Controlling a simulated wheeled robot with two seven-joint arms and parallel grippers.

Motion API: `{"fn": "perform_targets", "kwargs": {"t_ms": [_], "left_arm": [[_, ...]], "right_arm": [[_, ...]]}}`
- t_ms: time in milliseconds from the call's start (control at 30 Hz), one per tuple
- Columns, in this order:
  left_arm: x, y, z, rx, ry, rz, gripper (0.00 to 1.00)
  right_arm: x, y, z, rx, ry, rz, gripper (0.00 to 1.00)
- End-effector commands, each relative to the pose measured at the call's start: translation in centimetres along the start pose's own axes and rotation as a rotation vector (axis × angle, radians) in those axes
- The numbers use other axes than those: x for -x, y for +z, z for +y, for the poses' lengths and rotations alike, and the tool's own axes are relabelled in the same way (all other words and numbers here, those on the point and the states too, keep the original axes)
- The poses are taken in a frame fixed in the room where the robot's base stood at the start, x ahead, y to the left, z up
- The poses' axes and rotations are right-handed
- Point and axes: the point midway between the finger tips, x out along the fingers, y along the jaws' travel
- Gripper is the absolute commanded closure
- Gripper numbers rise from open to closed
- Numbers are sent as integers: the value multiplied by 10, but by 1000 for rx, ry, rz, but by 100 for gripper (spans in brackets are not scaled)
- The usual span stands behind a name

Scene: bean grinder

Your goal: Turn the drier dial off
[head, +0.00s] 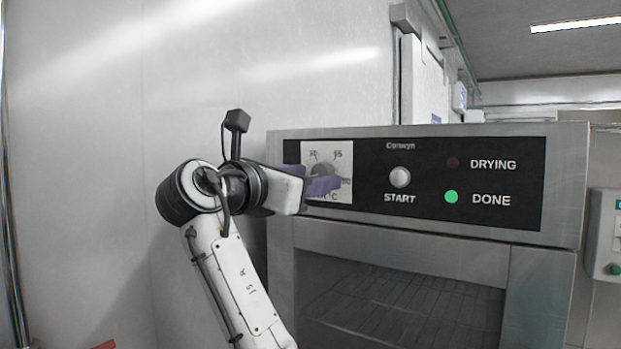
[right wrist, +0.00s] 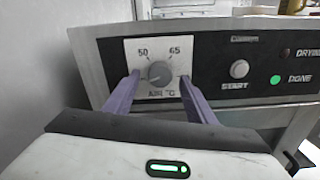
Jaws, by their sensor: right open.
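The drier (head: 430,232) is a steel box with a black control panel. In the head view the dial (head: 321,170) is partly hidden by my right gripper (head: 318,185). My right gripper (right wrist: 158,93) is open, with one purple finger on each side of the dial. I cannot tell whether the fingers touch it. My left gripper is not in view.
A round START button (head: 400,177) is right of the dial. The DRYING lamp (head: 453,163) is dark red and the DONE lamp (head: 451,197) is lit green. A wall (head: 120,100) stands close on the left. A box with a green button (head: 607,235) is at the right edge.

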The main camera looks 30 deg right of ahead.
Motion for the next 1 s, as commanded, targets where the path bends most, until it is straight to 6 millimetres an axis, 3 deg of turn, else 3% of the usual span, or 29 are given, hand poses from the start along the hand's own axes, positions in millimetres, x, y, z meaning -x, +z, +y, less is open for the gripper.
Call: {"fn": "perform_targets", "kwargs": {"t_ms": [233,500,700,1000], "left_arm": [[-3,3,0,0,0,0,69],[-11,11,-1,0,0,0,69],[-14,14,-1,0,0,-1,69],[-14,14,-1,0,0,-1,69]], "right_arm": [[16,-1,0,-3,3,-1,49],[69,-2,0,-1,4,0,49],[96,-1,0,-1,2,1,49],[104,0,0,0,0,0,49]]}}
